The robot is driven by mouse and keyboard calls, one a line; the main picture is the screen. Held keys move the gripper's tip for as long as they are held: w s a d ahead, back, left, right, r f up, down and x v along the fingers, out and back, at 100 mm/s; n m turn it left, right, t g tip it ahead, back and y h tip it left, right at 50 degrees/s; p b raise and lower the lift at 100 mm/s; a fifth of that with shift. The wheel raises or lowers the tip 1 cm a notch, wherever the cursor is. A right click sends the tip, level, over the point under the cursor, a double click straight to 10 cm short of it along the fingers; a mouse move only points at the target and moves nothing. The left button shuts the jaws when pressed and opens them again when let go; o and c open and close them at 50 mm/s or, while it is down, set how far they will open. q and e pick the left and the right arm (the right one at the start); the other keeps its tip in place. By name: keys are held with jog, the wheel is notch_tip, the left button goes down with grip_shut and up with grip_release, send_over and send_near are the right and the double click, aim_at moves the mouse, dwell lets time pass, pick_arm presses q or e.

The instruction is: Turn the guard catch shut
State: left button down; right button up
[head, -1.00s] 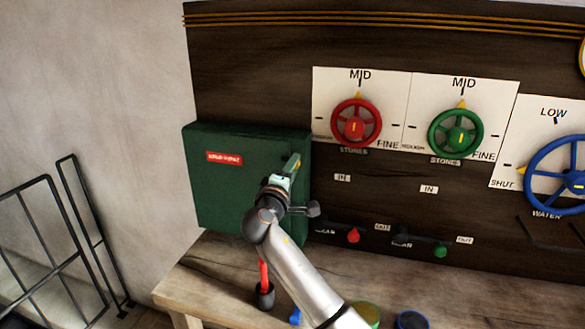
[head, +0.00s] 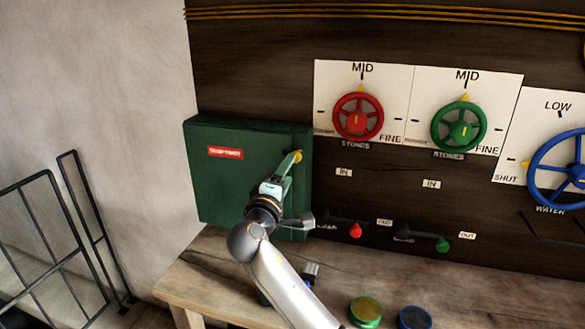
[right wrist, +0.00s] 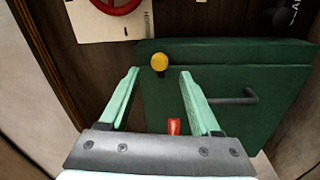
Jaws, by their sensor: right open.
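The green guard box (head: 215,180) hangs on the dark panel at the left, with a red label (head: 225,153) on its front. A yellow round knob (head: 298,156), which looks like the catch, is at the box's upper right edge. It also shows in the right wrist view (right wrist: 159,62), beside the box edge. My right gripper (head: 288,164) is in front of the box at this knob. In the right wrist view my right gripper (right wrist: 159,74) is open, its pale green fingers apart, with the knob between and just beyond the tips. Contact cannot be told. My left gripper is out of view.
A red handwheel (head: 358,117), a green handwheel (head: 459,126) and a blue handwheel (head: 558,172) are right of the box. Red and green gear levers sit lower. The wooden bench (head: 215,285) below holds small pots. A black railing (head: 85,210) stands at left.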

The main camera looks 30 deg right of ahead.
jog(key=b+v, duration=0.1)
jog(key=v, duration=0.5)
jog(key=shift+s+a, duration=0.25)
jog(key=shift+a, duration=0.1)
jog(key=shift+f, duration=0.1)
jog(key=s+f+m+g+y, duration=0.15)
jog(key=s+f+y, duration=0.35)
jog(key=f, duration=0.7)
jog(key=s+f+m+g+y, duration=0.1)
jog(key=s+f+g+y, duration=0.2)
jog(key=s+f, duration=0.6)
jog(key=s+a+f+m+g+y, duration=0.1)
jog(key=s+a+f+g+y, duration=0.25)
jog(key=s, duration=0.55)
jog(key=s+a+f+m+g+y, duration=0.1)
jog(key=s+a+f+y, duration=0.25)
jog(key=s+f, duration=0.4)
jog(key=w+a+f+t, duration=0.2)
jog(key=f+t, duration=0.1)
jog(key=f, duration=0.2)
jog(key=w+a+f+t+y, duration=0.1)
jog(key=w+a+f+t, duration=0.1)
jog(key=f, duration=0.3)
jog(key=shift+a+f+t, duration=0.3)
jog(key=shift+a+t, duration=0.1)
jog(key=shift+a, duration=0.15)
jog(key=shift+w, duration=0.1)
